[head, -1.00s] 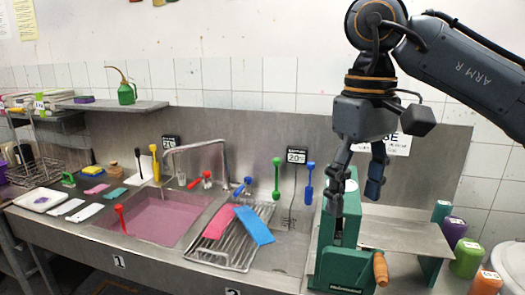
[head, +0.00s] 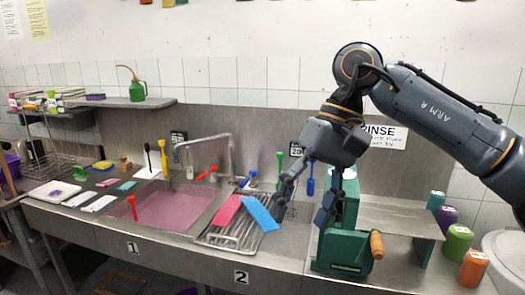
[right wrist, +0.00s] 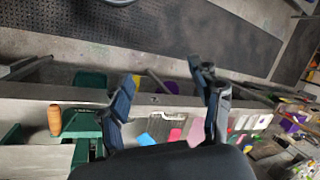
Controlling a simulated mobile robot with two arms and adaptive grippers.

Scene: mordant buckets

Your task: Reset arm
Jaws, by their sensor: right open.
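My right gripper (head: 300,208) is open and empty. It hangs tilted in front of the sink unit, between the blue board (head: 258,214) on the drying rack and the green machine (head: 342,247) with the orange handle. In the right wrist view its two fingers (right wrist: 166,88) are spread wide with nothing between them. My right arm (head: 430,103) comes in from the upper right. My left gripper is in neither current view.
A pink-filled sink (head: 172,211) and a tap (head: 205,148) lie left of the rack (head: 235,232). A pink board (head: 226,211) lies on the rack. Several coloured canisters (head: 458,243) stand at the right.

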